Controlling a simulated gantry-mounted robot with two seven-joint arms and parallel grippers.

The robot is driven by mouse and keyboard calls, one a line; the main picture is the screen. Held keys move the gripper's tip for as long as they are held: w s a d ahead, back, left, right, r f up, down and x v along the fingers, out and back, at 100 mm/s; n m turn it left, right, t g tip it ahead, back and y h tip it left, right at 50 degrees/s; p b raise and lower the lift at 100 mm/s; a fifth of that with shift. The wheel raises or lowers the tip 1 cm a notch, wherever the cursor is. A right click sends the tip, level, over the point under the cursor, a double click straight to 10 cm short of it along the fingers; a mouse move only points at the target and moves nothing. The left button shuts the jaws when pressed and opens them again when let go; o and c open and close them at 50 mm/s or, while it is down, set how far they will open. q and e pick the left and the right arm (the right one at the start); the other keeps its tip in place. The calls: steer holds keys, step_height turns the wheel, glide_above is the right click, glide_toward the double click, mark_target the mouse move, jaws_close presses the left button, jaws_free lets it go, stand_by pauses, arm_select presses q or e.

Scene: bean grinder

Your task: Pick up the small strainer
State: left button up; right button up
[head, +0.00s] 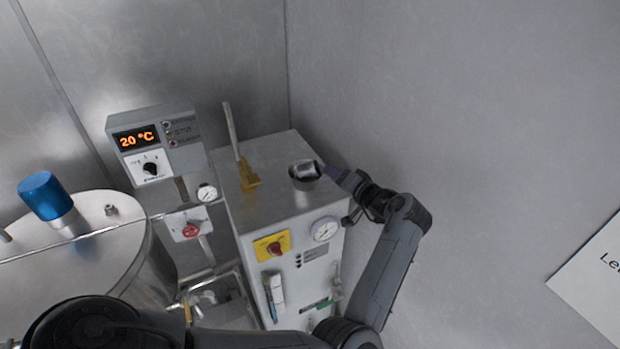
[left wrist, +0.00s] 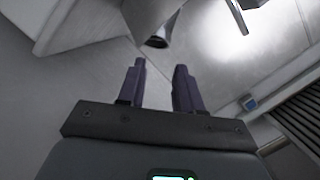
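A small silver metal cup, which looks like the small strainer (head: 302,171), sits on top of the metal cabinet (head: 290,208), near its right edge. My right gripper is in neither view.
A brass fitting with an upright metal rod (head: 231,130) stands on the cabinet left of the cup. A gauge (head: 325,229) and yellow switch plate (head: 259,246) are on the cabinet front. A grey wall (head: 450,110) is close behind and right. A steel tank (head: 70,265) stands left.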

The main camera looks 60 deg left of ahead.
arm_select(q)
steer(key=d+r+m+g, duration=0.1)
steer(key=d, duration=0.2)
glide_toward(318, 164)
steer(key=s+r, duration=0.1)
steer(key=s+a+r, duration=0.1)
steer(key=shift+s+r, duration=0.25)
steer(key=shift+s, duration=0.05)
steer(key=p+x, duration=0.2)
steer(key=x, duration=0.2)
steer(key=shift+s+a, duration=0.1)
steer(key=shift+s, duration=0.1)
steer(key=shift+a+f, duration=0.1)
steer(key=shift+a, duration=0.35)
steer(key=shift+c, duration=0.5)
jaws_close()
